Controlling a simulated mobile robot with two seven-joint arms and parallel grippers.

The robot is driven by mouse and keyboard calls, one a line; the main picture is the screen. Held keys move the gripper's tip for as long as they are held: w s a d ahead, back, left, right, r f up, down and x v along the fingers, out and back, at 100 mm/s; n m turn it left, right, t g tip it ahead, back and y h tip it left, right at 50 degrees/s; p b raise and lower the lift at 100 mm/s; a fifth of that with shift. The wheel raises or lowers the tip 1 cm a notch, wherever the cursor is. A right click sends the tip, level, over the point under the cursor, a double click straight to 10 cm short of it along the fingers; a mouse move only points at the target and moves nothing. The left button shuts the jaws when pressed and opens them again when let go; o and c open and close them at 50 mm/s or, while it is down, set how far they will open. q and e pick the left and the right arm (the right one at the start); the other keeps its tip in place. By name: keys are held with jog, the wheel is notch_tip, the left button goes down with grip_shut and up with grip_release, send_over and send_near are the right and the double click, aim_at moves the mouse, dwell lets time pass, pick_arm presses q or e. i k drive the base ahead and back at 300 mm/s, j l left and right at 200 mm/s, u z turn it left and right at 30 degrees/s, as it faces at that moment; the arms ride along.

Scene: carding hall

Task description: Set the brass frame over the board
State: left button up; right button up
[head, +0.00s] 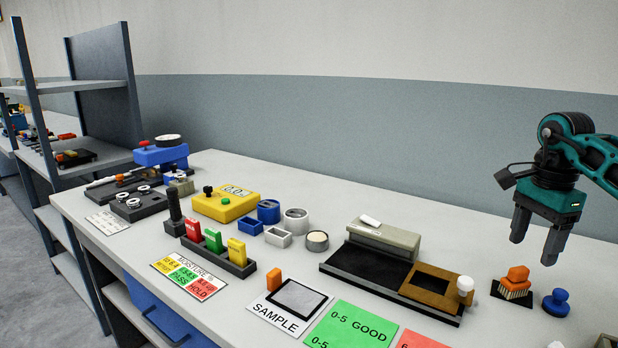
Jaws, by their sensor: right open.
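The brass frame (412,292) is a brown-gold plate with a rectangular window. It lies flat at the right end of a long black board (357,264), near the middle right of the table. A white knob (465,285) stands at the frame's right side. A grey-green block (385,238) with a small white piece on top stands along the back of the board. My right gripper (535,243) points down, open and empty, in the air to the right of the frame. My left gripper is not in view.
An orange-handled brush (516,283) on a black pad and a blue knob (556,302) stand right of the board. Sample and grading cards (349,328) lie in front. Cups, a yellow meter (226,203) and coloured blocks fill the left. The back strip of table is clear.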

aim_at(460, 290)
jog(key=k+j, duration=0.65)
jog(key=j, duration=0.15)
